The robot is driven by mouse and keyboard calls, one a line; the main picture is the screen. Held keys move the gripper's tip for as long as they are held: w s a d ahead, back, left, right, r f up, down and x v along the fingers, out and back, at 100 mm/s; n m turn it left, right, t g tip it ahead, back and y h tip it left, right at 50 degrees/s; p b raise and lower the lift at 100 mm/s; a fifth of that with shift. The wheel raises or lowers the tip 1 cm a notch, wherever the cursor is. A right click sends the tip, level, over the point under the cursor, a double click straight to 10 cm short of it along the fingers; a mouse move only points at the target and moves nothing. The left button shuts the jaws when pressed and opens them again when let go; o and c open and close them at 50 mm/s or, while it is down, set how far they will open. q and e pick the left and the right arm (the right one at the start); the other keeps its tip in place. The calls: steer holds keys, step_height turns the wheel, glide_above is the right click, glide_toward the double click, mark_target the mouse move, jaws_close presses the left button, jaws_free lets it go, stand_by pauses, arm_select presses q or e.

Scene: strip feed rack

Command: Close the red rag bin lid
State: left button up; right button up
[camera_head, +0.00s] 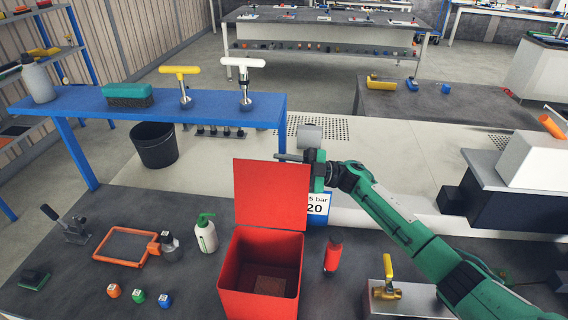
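The red rag bin (235,272) stands on the dark worktop at the front centre. Its red lid (270,193) is open and stands about upright at the bin's back edge. A brown patch shows on the floor inside the bin. My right gripper (281,157) comes in from the right at the lid's upper right corner, with its grey fingers pointing left along the top edge. I cannot tell whether it touches the lid, and the finger gap does not show. My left gripper is not in view.
A white-green spray bottle (206,235) stands left of the bin. A red cylinder (333,255) and a brass valve with a yellow handle (387,280) stand right. A blue shelf (220,106) with T-handled tools lies behind. An orange frame (103,243) and small coloured blocks lie left.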

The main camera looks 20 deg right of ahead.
jaws_close()
steer(key=shift+s+a, duration=0.1)
steer(key=shift+s, duration=0.05)
